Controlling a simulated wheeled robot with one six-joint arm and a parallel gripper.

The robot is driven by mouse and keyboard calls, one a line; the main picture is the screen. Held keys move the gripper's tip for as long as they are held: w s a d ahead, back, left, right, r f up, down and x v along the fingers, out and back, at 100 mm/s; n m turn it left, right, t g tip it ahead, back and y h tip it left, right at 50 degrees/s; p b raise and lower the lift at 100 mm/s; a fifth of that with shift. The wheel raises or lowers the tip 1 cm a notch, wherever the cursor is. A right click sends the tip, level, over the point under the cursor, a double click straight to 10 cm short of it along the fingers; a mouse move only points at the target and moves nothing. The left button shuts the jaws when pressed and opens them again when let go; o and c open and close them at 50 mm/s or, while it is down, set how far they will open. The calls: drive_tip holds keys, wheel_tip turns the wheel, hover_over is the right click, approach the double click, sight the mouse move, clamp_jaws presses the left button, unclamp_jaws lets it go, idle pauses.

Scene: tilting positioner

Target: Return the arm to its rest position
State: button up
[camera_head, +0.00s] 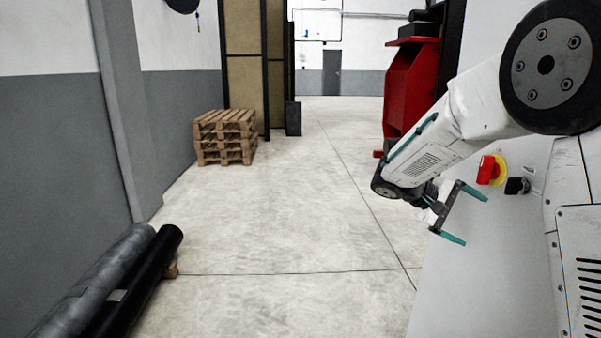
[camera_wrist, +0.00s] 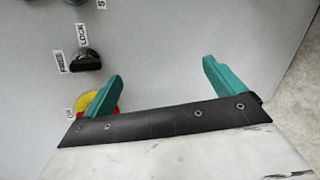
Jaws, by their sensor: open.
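My gripper (camera_head: 477,217) is at the right in the head view, at the end of my white arm. Its two teal fingers are spread apart with nothing between them. The fingers also show in the wrist view (camera_wrist: 160,84), open in front of a light grey panel (camera_wrist: 170,35). In the head view the gripper is beside the panel's red switch on a yellow plate (camera_head: 490,170). In the wrist view a finger partly hides the yellow plate (camera_wrist: 84,102). I cannot tell the exact gap between fingers and panel.
A black selector knob (camera_head: 517,186) sits beside the red switch; the wrist view shows labels FREE and LOCK by it (camera_wrist: 85,60). A red machine (camera_head: 408,90) stands behind my arm. Stacked pallets (camera_head: 225,137) and dark rolls (camera_head: 110,285) are at left. The middle floor is clear.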

drive_tip(key=s+a+t+y, duration=0.1)
drive_tip(key=s+a+y, duration=0.3)
drive_tip(key=s, duration=0.7)
drive_tip(key=s+a+r+m+t+y, duration=0.1)
drive_tip(key=s+a+y, duration=0.3)
drive_tip(key=s, duration=0.8)
drive_tip(key=s+a+r+m+t+y, duration=0.1)
drive_tip(key=s+a+y, duration=0.3)
drive_tip(key=s, duration=0.7)
drive_tip(key=shift+s+a+r+y, duration=0.2)
drive_tip(key=shift+a+y, duration=0.1)
drive_tip(key=shift+a, duration=0.1)
drive_tip(key=shift+a, duration=0.1)
